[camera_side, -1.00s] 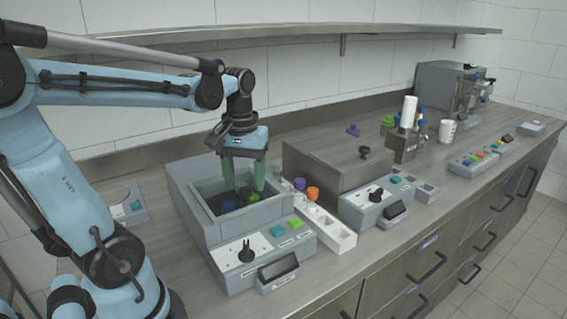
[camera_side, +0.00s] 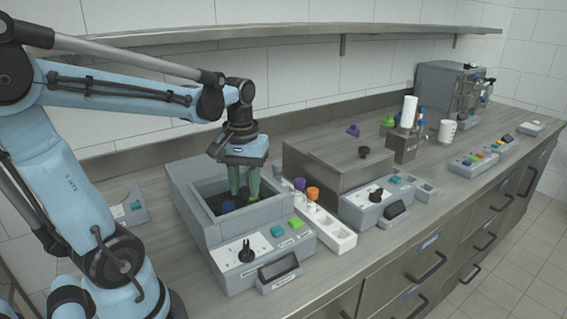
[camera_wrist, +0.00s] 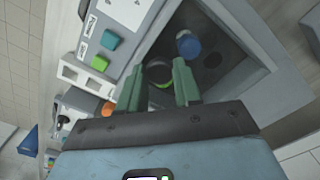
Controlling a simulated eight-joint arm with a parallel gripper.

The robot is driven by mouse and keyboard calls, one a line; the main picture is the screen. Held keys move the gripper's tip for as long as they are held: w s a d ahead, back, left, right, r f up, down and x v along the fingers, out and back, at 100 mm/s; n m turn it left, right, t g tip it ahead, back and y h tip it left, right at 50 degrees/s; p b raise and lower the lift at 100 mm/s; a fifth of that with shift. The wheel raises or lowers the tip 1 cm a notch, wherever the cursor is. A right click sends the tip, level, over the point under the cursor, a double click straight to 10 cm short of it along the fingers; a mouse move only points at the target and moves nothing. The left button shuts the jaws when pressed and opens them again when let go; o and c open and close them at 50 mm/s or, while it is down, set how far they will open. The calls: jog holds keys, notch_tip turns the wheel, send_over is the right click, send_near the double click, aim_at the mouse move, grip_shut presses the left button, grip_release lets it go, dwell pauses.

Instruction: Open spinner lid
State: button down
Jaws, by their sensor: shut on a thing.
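A grey machine with a square open well (camera_side: 185,200) stands at the front left. My gripper (camera_side: 244,190) points down into this well, its two green fingers close together. In the wrist view my gripper (camera_wrist: 165,75) is shut on a small round thing with a green edge (camera_wrist: 162,84), mostly hidden between the fingers. A blue-capped thing (camera_wrist: 188,46) sits in the well beside the fingers and shows in the side view (camera_side: 228,206). A steel box (camera_side: 325,178) with a black knob (camera_side: 364,152) on top stands to the right; I cannot tell if this top is the spinner lid.
A white rack (camera_side: 335,235) with purple and orange caps stands right of the well. Control panels with black dials (camera_side: 247,252) (camera_side: 376,194) are at the front. Purple (camera_side: 353,130) and green (camera_side: 388,121) caps lie behind. A shelf runs overhead.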

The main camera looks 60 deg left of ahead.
jog(key=a, duration=1.4)
jog(key=shift+a, duration=0.25)
jog(key=c, duration=0.8)
grip_release()
notch_tip(320, 180, up, 12)
jog(key=shift+r, duration=0.1)
jog(key=d+f+m+t, duration=0.2)
jog(key=d+f+m, duration=0.1)
jog(key=d, duration=0.5)
jog(key=w+d+f+m+t, duration=0.1)
jog(key=d+f+m+t, duration=0.1)
jog(key=d+f, duration=0.3)
jog(key=w+d+f+m+t, duration=0.1)
jog(key=d+f+m+t, duration=0.2)
jog(key=d, duration=0.9)
jog(key=shift+d+f+m, duration=0.4)
jog(key=shift+f+m, duration=0.1)
jog(key=shift+f, duration=0.15)
